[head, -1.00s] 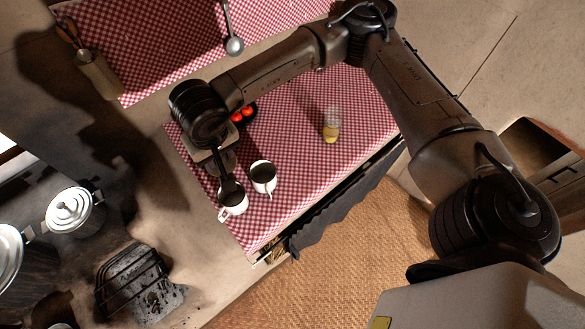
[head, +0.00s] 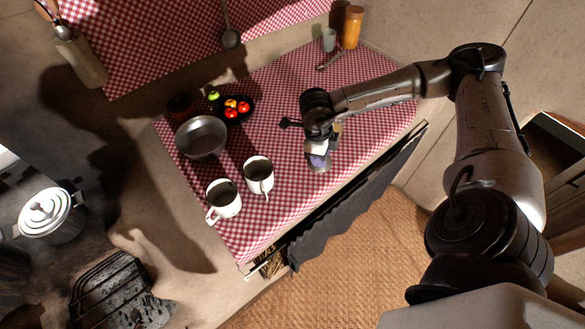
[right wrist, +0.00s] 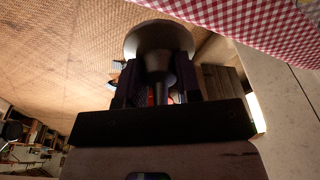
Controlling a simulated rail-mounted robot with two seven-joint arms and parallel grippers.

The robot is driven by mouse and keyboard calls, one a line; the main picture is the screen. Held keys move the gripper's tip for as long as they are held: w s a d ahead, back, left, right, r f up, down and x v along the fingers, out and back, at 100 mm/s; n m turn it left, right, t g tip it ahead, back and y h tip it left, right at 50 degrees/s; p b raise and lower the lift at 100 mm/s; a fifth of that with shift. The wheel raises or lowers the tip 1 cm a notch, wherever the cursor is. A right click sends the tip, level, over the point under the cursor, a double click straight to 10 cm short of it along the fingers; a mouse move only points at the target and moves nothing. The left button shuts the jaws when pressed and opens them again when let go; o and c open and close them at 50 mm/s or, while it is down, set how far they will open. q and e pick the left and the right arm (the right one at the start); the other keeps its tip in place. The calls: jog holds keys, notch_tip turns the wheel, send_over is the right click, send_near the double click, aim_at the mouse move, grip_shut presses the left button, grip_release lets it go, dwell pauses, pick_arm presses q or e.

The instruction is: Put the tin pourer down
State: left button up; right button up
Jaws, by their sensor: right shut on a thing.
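My right gripper (head: 317,143) is low over the checked table in the head view, its fingers mostly hidden by the wrist. It is shut on the tin pourer (head: 319,163), a grey metal piece showing just below the wrist. In the right wrist view the pourer (right wrist: 158,38) is a round, flared metal shape with a narrow neck between the dark fingers (right wrist: 157,88). I cannot tell whether it touches the cloth. Two white mugs, one (head: 224,200) at the front left and one (head: 259,175) beside it, stand left of the gripper. My left gripper is not in view.
A grey metal bowl (head: 202,139) and a dark dish of fruit (head: 235,108) stand at the left. An orange jar (head: 352,27) and a pale cup (head: 329,40) stand at the far end. Checked cloth (head: 270,95) is clear between fruit and gripper.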

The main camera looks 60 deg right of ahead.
jog(key=shift+s+d+f+m, duration=0.35)
jog(key=shift+d+m, duration=0.25)
jog(key=shift+m, duration=0.1)
jog(key=w+f, duration=0.2)
jog(key=w, duration=0.1)
jog(key=w+d+f+b, duration=0.1)
jog(key=w+f, duration=0.1)
jog(key=w, duration=0.2)
jog(key=w+d+f, duration=0.1)
jog(key=w+f, duration=0.1)
jog(key=w, duration=0.2)
jog(key=shift+w+f+b, duration=0.1)
jog(key=shift+f+b, duration=0.65)
jog(key=shift+f, duration=1.7)
jog(key=shift+f, duration=0.15)
jog(key=o, duration=0.9)
